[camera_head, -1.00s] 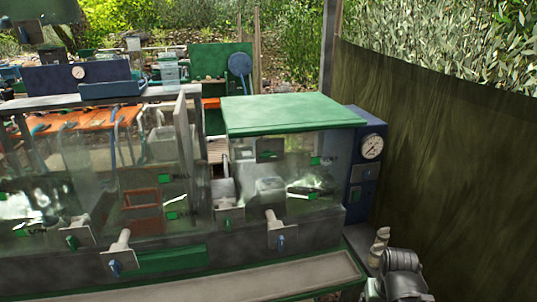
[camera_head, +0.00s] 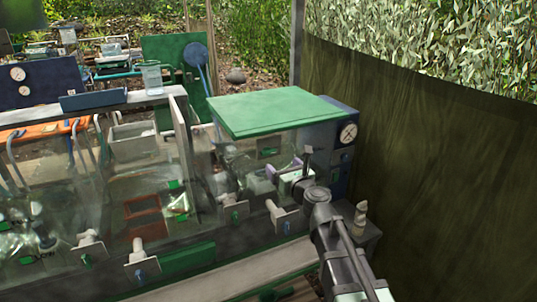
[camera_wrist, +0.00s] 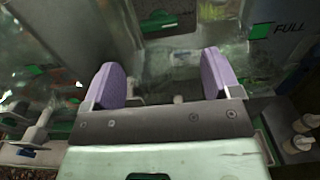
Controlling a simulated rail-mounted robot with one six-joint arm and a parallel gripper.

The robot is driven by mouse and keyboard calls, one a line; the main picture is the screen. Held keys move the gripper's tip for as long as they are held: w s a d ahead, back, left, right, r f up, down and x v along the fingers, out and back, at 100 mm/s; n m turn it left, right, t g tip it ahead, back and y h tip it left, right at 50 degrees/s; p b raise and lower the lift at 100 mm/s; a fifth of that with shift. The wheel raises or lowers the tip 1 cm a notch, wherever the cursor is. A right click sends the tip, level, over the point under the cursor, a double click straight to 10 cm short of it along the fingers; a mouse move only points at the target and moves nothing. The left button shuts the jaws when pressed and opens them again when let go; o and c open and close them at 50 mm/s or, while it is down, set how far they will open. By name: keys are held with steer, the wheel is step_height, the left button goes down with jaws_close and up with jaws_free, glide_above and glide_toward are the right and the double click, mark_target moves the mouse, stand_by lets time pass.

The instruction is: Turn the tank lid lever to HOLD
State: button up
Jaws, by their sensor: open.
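The tank (camera_head: 225,165) has clear walls and a flat green lid (camera_head: 275,108), which is down on it. A small dark plate with green (camera_head: 268,152) sits high on the tank front; a similar plate (camera_wrist: 165,18) is at the top of the wrist view. I cannot make out for certain which part is the lid lever or how it is turned; no HOLD label is readable. My gripper (camera_head: 284,167) is open and empty in front of the tank's right part. Its two purple fingers (camera_wrist: 160,78) stand apart in the wrist view, below the plate.
White valve fittings with blue or green knobs (camera_head: 285,222) line the lower front. A blue box with a round gauge (camera_head: 348,133) stands right of the tank. A green marker beside FULL (camera_wrist: 262,31) is right of my fingers. A dark green wall (camera_head: 420,170) bounds the right.

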mark_target(270, 154)
steer(key=x, duration=0.9)
steer(key=shift+w+a, duration=0.2)
steer(key=shift+w, duration=0.05)
steer(key=c, duration=0.9)
steer(key=shift+n, duration=0.4)
steer(key=n, duration=0.3)
steer(key=shift+s+n, duration=0.1)
steer(key=shift+n, duration=0.2)
steer(key=n, duration=1.3)
steer(key=shift+n, duration=0.3)
steer(key=shift+f, duration=0.1)
